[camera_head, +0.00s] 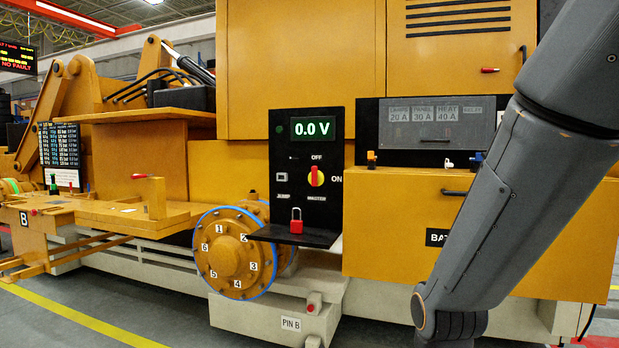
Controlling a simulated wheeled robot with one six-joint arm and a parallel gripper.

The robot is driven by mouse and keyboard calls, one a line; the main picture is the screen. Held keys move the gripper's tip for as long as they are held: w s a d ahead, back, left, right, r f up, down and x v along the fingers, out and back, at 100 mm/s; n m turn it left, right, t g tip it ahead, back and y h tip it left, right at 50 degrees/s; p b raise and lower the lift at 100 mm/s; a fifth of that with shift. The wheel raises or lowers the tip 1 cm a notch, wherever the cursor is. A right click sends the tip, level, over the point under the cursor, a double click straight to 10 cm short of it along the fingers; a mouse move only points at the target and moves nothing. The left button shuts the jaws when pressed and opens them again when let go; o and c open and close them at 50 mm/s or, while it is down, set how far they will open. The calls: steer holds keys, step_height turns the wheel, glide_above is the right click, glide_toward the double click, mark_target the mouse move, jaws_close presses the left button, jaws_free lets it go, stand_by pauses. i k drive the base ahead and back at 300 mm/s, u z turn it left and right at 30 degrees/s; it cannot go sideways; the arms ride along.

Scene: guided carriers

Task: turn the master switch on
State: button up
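The master switch (316,177) is a yellow round dial with a red handle on a black panel (283,170). Its handle stands upright, toward the OFF label above; ON is printed to its right. A green display (313,129) at the top of the panel reads 0.0 V. A red padlock (296,224) sits low on the panel, at its black ledge, apart from the switch. My grey arm comes down the right side of the picture, well right of the switch. My gripper is not in view.
A yellow box (400,215) juts out right of the panel, under a grey fuse panel (437,123) with labels. A numbered round flange (228,254) stands below left. Space before the panel looks clear.

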mark_target(316, 178)
steer(key=z, duration=0.05)
steer(key=k, duration=0.85)
steer(key=u, duration=0.8)
steer(key=i, duration=1.45)
steer(key=z, duration=0.15)
